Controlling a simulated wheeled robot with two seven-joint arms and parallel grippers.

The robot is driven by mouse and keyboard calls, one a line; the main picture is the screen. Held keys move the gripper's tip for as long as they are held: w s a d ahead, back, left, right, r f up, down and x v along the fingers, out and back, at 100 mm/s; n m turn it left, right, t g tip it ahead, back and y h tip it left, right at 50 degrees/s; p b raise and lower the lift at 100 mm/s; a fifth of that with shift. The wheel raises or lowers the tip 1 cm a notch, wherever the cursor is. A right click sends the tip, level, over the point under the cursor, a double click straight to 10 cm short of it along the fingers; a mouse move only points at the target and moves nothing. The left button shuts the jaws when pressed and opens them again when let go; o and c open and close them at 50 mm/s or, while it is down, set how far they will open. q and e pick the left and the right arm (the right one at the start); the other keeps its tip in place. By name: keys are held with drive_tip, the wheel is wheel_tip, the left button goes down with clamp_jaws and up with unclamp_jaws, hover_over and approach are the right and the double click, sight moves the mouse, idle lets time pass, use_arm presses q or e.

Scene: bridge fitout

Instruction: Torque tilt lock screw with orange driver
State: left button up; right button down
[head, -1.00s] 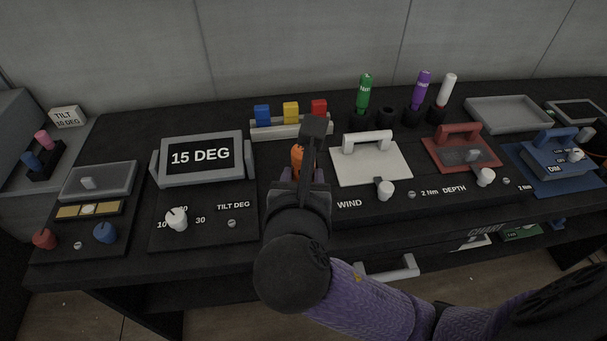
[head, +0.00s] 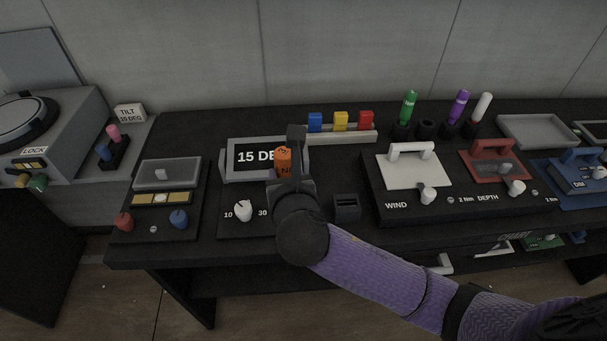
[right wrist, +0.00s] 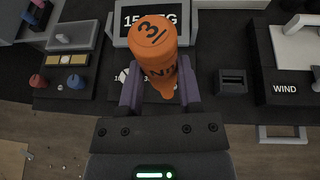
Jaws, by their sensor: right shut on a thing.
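The orange driver (head: 284,162) is in my right gripper (head: 291,183), held upright in front of the 15 DEG display. In the right wrist view the driver (right wrist: 157,50) shows its marked top and stands between the two fingers (right wrist: 160,88), which are shut on it. The tilt panel (head: 230,225) has a white knob (head: 243,211) near the 10 and 30 marks. My left gripper is not in view.
A black slotted holder (head: 346,207) stands empty right of my gripper. The white-handled WIND plate (head: 414,172) is further right. Green (head: 409,105) and purple (head: 459,106) drivers stand at the back. A panel with red and blue knobs (head: 179,219) lies left. A LOCK-labelled unit (head: 60,115) stands far left.

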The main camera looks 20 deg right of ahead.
drive_tip(key=w+d+y+p, duration=0.1)
drive_tip(key=w+f+n+y+p, duration=0.1)
drive_tip(key=w+p, duration=0.1)
drive_tip(key=shift+d+f+n, duration=0.15)
drive_tip(key=shift+d+n, duration=0.15)
drive_tip(key=shift+d, duration=0.1)
drive_tip(key=shift+w+d+f, duration=0.15)
drive_tip(key=shift+w+f, duration=0.05)
drive_tip(key=shift+f, duration=0.05)
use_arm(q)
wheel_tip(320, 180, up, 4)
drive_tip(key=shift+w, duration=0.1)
use_arm(e)
drive_tip(key=shift+f, duration=0.2)
use_arm(q)
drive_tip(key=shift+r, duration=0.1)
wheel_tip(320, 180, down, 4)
drive_tip(key=b, duration=0.3)
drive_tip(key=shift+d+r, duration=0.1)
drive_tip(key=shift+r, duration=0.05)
use_arm(e)
wheel_tip(320, 180, down, 7)
drive_tip(key=shift+r, duration=0.2)
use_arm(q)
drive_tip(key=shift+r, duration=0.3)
